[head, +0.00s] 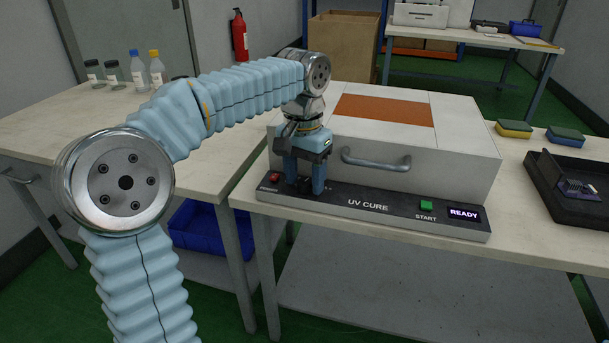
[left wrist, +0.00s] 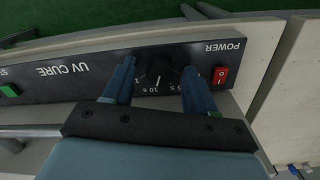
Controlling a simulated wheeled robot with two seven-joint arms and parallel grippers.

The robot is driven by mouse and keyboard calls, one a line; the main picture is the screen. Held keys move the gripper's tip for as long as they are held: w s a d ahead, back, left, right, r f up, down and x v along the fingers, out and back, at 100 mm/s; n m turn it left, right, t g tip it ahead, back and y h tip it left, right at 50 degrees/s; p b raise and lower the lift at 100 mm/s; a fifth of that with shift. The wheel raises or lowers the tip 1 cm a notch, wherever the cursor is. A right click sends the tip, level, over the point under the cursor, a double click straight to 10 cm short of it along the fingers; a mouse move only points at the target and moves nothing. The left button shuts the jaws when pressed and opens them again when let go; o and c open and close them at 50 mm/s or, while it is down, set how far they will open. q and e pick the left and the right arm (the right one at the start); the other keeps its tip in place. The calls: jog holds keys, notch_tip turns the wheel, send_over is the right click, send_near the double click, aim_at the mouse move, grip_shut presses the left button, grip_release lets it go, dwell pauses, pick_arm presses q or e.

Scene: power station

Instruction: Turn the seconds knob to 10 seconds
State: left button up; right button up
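The UV CURE unit's dark control panel (head: 368,207) runs along the front of the table. In the left wrist view the round black seconds knob (left wrist: 159,68) sits on this panel, seen upside down beside the red power switch (left wrist: 220,76). Markings around it include 10 s and 5 s; a pale pointer line seems to lie near the 10 s mark, but it is too small to be sure. My left gripper (head: 305,188) points down at the panel. In the left wrist view its fingers (left wrist: 159,88) are open on either side of the knob, with gaps showing. The knob is hidden in the head view.
The green START button (head: 426,205) and a READY display (head: 463,213) are on the panel's right. A drawer handle (head: 376,160) sticks out just right of my gripper. Bottles (head: 137,70) stand on the left table. A black tray (head: 570,190) is at right.

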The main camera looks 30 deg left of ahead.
aim_at(304, 181)
pick_arm(q)
notch_tip(304, 181, up, 14)
dwell(0.6)
jog(key=shift+a+f, duration=0.1)
dwell(0.4)
